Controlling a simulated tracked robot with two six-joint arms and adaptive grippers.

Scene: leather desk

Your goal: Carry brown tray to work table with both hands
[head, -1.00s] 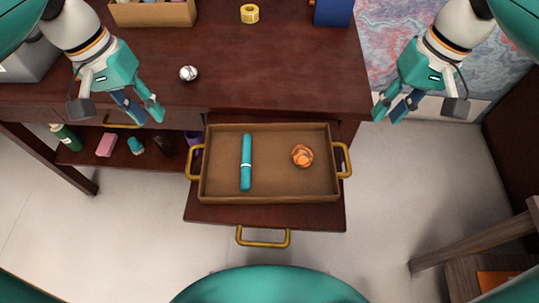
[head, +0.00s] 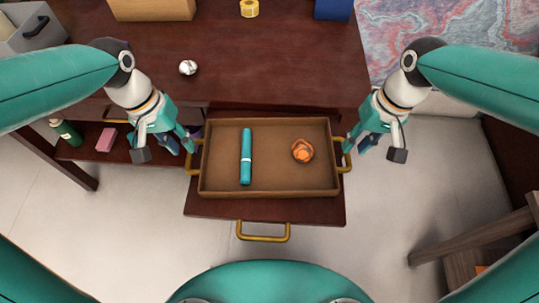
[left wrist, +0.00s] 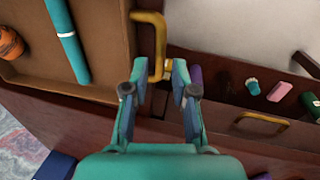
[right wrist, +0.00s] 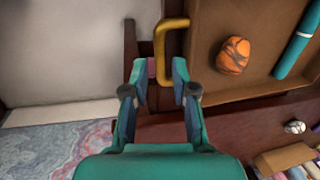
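The brown tray (head: 270,190) rests on the pulled-out drawer (head: 215,208) of the dark wood desk. It holds a teal cylinder (head: 246,155) and an orange crumpled-looking ball (head: 302,150). It has a brass handle at each end. My left gripper (head: 191,147) is by the left handle (left wrist: 151,45); in the left wrist view its open fingers have the handle's end between or just past their tips. My right gripper (head: 346,146) is by the right handle (right wrist: 172,50); in the right wrist view its fingers are open with the handle's end at the gap. Neither grips it visibly.
On the desk top (head: 270,60) are a white-silver ball (head: 188,67), a yellow tape roll (head: 249,8), a wooden box (head: 150,9) and a blue box (head: 332,9). A wooden piece of furniture (head: 480,235) stands at right.

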